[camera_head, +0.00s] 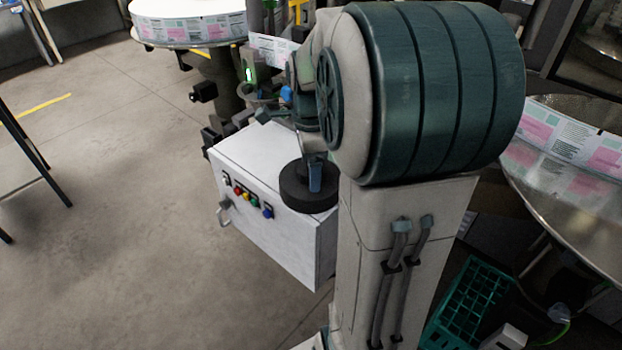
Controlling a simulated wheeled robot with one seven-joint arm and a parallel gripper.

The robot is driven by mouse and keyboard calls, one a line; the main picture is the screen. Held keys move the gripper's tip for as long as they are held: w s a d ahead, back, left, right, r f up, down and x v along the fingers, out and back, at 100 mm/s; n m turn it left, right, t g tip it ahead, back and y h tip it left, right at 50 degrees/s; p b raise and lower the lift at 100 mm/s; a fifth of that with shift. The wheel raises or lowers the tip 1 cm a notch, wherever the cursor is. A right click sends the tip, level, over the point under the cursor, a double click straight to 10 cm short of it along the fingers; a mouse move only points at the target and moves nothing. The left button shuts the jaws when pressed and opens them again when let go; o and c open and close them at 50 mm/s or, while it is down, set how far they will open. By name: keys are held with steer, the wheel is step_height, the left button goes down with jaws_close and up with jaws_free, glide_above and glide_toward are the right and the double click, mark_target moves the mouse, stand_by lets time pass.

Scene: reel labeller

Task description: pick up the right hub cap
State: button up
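A thick round black disc, which looks like a hub cap (296,196), sits at the right end of the top of a white control cabinet (250,160). My gripper (316,174) is over it, with a blue finger pointing down and overlapping the disc's middle. Only this one finger shows clearly, so I cannot tell whether the gripper is open or closed on the disc. My arm hides the area right of and behind the disc. I see no second hub cap.
The cabinet front carries several coloured buttons (248,194). A label reel (190,28) stands at the back left, and another (570,145) on a round metal table (590,222) at right. A green crate (470,300) is at lower right.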

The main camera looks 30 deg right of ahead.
steer(key=c, duration=1.3)
